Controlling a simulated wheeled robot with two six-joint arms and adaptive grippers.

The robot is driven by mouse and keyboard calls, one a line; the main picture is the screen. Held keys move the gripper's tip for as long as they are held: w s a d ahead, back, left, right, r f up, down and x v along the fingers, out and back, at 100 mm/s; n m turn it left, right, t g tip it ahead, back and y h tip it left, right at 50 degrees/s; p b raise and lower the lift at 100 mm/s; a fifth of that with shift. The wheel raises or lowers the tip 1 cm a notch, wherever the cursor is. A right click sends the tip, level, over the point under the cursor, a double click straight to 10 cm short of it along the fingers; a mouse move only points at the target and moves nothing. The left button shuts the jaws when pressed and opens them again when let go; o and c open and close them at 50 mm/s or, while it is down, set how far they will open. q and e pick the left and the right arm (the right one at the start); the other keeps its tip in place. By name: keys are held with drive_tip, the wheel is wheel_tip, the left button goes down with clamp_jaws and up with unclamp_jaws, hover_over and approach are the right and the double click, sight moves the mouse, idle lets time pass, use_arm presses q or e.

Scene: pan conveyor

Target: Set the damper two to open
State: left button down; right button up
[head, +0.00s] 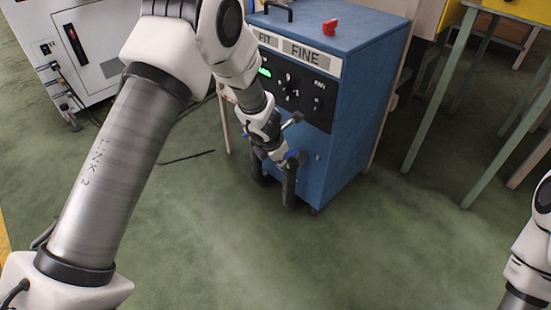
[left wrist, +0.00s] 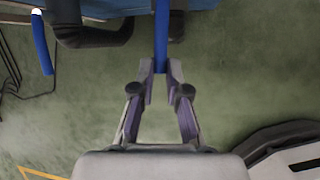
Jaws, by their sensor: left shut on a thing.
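A blue cabinet (head: 345,125) labelled FINE carries black ducts (head: 289,187) low on its front; they also show in the left wrist view (left wrist: 95,36). My left gripper (head: 278,158) is at these ducts. In the left wrist view its fingertips (left wrist: 160,72) are shut on the lower end of a blue damper lever (left wrist: 161,38), which points toward the gripper. A second blue lever (left wrist: 41,45) stands apart to the left, untouched. No number on either lever is readable. My right gripper is out of view; only part of that arm shows at the right edge.
The cabinet's black panel (head: 318,104) has knobs and a green display. A red item (head: 329,27) and a black handle (head: 273,12) are on its top. A white machine (head: 88,45) stands at left, green-legged tables (head: 433,110) at right. Green floor in front is clear.

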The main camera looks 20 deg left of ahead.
use_arm(q)
drive_tip(key=shift+s+d+n, duration=0.1)
drive_tip(key=shift+d+n, duration=0.2)
drive_tip(key=shift+n, duration=0.1)
drive_tip(key=shift+d, duration=0.1)
drive_tip(key=c, duration=1.2)
unclamp_jaws()
